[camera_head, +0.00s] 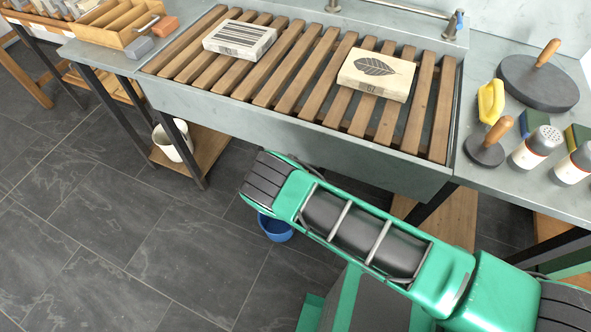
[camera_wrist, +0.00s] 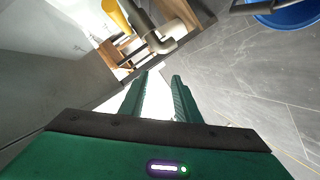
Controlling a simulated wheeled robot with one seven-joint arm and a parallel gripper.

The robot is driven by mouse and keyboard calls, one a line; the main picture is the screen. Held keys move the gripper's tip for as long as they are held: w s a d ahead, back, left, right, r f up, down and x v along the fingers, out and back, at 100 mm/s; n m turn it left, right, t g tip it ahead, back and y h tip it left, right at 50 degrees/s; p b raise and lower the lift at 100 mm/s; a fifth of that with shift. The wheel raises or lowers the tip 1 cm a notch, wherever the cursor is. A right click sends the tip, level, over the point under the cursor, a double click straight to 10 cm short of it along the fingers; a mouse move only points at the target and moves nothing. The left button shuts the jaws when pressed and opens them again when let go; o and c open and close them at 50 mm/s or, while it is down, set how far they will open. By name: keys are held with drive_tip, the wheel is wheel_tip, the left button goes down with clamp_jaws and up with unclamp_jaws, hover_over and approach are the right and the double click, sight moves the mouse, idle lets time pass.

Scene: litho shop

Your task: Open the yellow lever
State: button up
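The yellow lever (camera_wrist: 116,16) shows at the top of the wrist view, cut off by the frame edge, beside a grey bent pipe (camera_wrist: 168,38). No yellow lever shows in the head view. My gripper (camera_wrist: 160,76) has its two green fingers apart with nothing between them. The lever lies beyond the fingertips and to their left, with no contact visible. In the head view my green arm reaches down in front of the sink, and its gripper is hidden.
A slatted sink (camera_head: 300,120) holds two printing stones (camera_head: 239,39) (camera_head: 376,75). A blue bucket (camera_head: 273,229) stands on the floor below; it also shows in the wrist view (camera_wrist: 292,14). A side counter (camera_head: 480,190) bears shakers and a roller disc. Floor at left is clear.

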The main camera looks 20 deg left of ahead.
drive_tip(key=w+d+r+n, duration=0.1)
drive_tip(key=w+d, duration=0.5)
drive_tip(key=d, duration=0.7)
drive_tip(key=x, duration=1.1)
drive_tip(key=shift+w+r, duration=0.25)
drive_tip(key=shift+r, duration=0.1)
drive_tip(key=shift+c, duration=0.5)
